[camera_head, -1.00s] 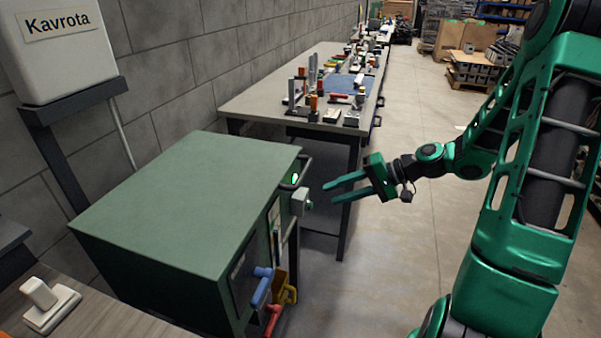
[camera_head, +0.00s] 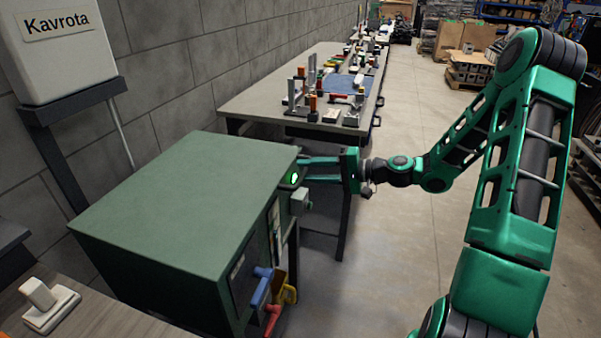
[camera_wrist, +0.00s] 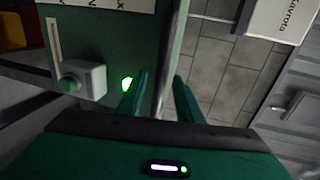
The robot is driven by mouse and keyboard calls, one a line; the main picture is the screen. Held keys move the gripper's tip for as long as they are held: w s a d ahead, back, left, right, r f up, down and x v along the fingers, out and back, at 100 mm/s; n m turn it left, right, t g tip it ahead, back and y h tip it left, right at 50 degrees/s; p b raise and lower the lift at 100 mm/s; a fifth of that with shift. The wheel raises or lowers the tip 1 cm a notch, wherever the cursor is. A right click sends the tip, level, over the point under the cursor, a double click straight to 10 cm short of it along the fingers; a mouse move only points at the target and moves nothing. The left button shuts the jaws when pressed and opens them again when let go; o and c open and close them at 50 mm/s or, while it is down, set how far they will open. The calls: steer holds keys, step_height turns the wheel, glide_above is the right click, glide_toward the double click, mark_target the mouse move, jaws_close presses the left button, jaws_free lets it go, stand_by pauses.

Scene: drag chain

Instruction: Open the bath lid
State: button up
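The bath is a green cabinet with a flat green lid (camera_head: 195,195) on top, lying level and closed. In the earlier head view a curved handle shows at its front right edge; now my gripper (camera_head: 303,169) mostly hides it. My gripper reaches in from the right, its fingers at that edge, one above the other. In the wrist view the two green fingers of my gripper (camera_wrist: 162,95) are apart, with a dark bar running between them. I cannot tell whether they touch it. A lit green indicator (camera_wrist: 127,84) is beside one finger.
A grey control box (camera_head: 300,200) sticks out just below the fingers. Blue, red and yellow valve handles (camera_head: 262,285) are lower on the cabinet front. A workbench (camera_head: 255,100) with tools stands behind.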

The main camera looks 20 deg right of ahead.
steer(key=shift+x, duration=1)
jaws_close()
steer(key=shift+a, duration=0.1)
